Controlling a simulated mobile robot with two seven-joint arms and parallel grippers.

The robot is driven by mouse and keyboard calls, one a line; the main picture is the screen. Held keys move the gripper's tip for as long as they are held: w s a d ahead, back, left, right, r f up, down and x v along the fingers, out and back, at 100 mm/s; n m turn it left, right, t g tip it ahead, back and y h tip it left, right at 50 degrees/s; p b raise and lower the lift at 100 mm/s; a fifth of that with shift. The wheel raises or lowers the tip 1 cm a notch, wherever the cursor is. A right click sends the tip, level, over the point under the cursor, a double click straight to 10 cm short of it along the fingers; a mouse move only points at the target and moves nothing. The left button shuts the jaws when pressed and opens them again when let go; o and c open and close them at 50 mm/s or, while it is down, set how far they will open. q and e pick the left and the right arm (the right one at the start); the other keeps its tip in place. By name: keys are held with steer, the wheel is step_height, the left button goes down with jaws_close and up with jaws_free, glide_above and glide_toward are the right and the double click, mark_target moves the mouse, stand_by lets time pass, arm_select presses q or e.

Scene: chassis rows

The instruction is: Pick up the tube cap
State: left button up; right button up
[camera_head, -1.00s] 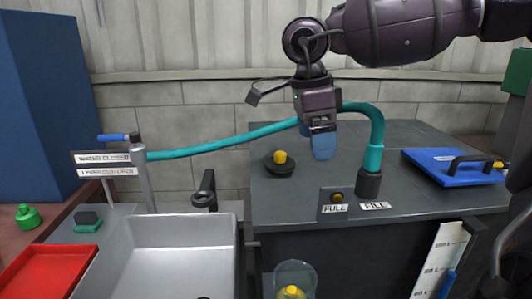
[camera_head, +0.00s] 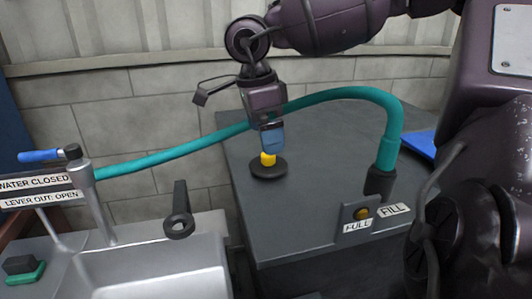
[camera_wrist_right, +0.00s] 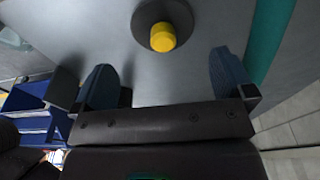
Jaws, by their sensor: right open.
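The tube cap (camera_head: 268,171), a black disc with a yellow knob, lies on top of the dark grey tank. In the right wrist view the cap (camera_wrist_right: 162,30) shows at the top, roughly midway between the fingers sideways but beyond their tips. My right gripper (camera_head: 271,150), with blue fingers, points down just above the yellow knob in the head view. In the wrist view the right gripper (camera_wrist_right: 163,62) is open and empty, its two fingers wide apart. I cannot tell from the head view whether it touches the knob. My left gripper is not in view.
A teal hose (camera_head: 335,93) arches behind the right gripper and ends in a black fitting (camera_head: 379,183) on the tank (camera_head: 310,215). A yellow button (camera_head: 362,213) with FULL and FILL labels sits near. A sink (camera_head: 150,270) and valve lever (camera_head: 42,156) stand left.

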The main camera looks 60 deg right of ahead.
mark_target(268, 158)
steer(key=f, duration=0.3)
steer(key=f+b, duration=0.1)
steer(key=f, duration=0.1)
steer(key=shift+d+f, duration=0.2)
steer(key=shift+d, duration=0.15)
steer(key=shift+s+f, duration=0.1)
steer(key=shift+f, duration=0.45)
steer(key=shift+d, duration=0.1)
steer(key=c, duration=0.8)
steer(key=shift+r, duration=0.65)
steer(key=shift+c, duration=0.2)
step_height(268, 158, up, 5)
steer(key=shift+s+r+p, duration=0.1)
steer(key=shift+r+p, duration=0.05)
steer(key=shift+p, duration=0.55)
arm_select(q)
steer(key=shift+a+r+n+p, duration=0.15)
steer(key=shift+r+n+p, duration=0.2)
steer(key=shift+p, duration=0.35)
arm_select(e)
step_height(268, 158, up, 14)
steer(key=shift+f, duration=0.2)
steer(key=shift+f, duration=0.15)
